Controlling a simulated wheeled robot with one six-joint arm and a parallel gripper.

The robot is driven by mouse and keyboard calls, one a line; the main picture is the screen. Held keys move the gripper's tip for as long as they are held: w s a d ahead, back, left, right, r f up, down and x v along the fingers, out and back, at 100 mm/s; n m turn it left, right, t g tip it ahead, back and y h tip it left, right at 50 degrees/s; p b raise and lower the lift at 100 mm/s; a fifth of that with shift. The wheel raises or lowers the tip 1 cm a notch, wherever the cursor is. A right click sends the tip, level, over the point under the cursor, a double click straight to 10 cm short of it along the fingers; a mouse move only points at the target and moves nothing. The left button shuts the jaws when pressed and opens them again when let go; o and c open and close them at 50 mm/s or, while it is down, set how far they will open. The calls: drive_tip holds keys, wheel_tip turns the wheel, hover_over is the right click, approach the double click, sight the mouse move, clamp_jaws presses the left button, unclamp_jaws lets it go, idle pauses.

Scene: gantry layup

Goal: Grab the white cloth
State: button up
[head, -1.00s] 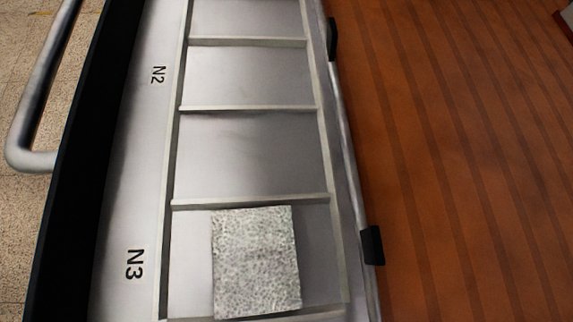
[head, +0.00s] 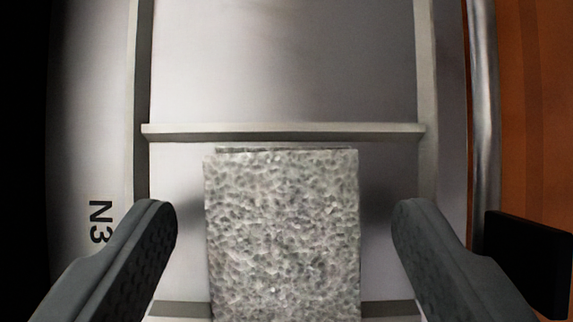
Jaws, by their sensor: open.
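A grey-white, speckled rectangular piece (head: 283,240) lies in the tray compartment beside the label N3. It looks more like a porous pad than a smooth white cloth, and no other cloth is in view. Its far edge is close to the crossbar, and its near end runs out of the bottom of the picture. My gripper (head: 284,212) is open and empty. One dark finger is left of the piece and the other is right of it, with a gap on each side. I cannot tell how far above the tray the fingertips are.
A raised metal crossbar (head: 285,132) borders the compartment at the far side, with rails (head: 140,80) along both sides. The compartment beyond is empty. A black clip (head: 528,262) and a metal rod (head: 484,120) are at the right, beside an orange-brown surface (head: 545,100).

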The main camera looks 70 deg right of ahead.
drive_tip(key=c, duration=1.1)
drive_tip(key=shift+o, duration=0.2)
